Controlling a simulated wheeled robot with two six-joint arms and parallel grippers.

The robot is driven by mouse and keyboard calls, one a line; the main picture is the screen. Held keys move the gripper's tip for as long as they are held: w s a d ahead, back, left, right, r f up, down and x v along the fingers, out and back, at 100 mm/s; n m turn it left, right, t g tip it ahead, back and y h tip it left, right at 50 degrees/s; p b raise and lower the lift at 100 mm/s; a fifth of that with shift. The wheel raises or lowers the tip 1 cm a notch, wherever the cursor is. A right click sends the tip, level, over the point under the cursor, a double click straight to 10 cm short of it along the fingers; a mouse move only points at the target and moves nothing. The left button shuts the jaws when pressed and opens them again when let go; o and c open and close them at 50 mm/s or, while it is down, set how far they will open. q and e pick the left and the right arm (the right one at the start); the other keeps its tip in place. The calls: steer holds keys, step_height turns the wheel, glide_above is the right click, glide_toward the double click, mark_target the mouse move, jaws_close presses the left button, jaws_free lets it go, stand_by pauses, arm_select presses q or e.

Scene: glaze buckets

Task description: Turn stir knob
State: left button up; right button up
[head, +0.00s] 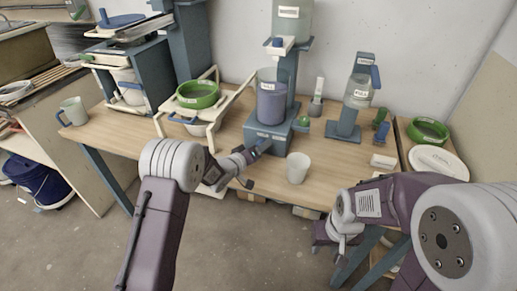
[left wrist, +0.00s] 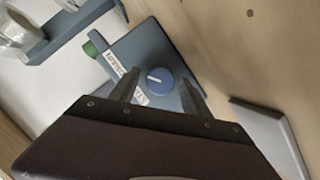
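The stir knob (left wrist: 160,80) is a round blue dial with a white pointer line, on the face of a blue base with white labels. The base (head: 268,132) is that of the blue stand in the middle of the table, with a labelled grey-blue bucket (head: 271,103) on it. My left gripper (head: 260,150) is at the base's front. In the left wrist view its fingers are spread, one on each side of the knob; I cannot tell whether they touch it. My right gripper (head: 342,240) hangs before the table's front right, away from the knob; its fingers are unclear.
A white cup (head: 298,167) stands just right of my left gripper. A green bowl (head: 198,94) sits on a white frame at left. A smaller blue stand (head: 344,129) is at right. The wall closes off the back.

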arm_select(q)
jaws_close()
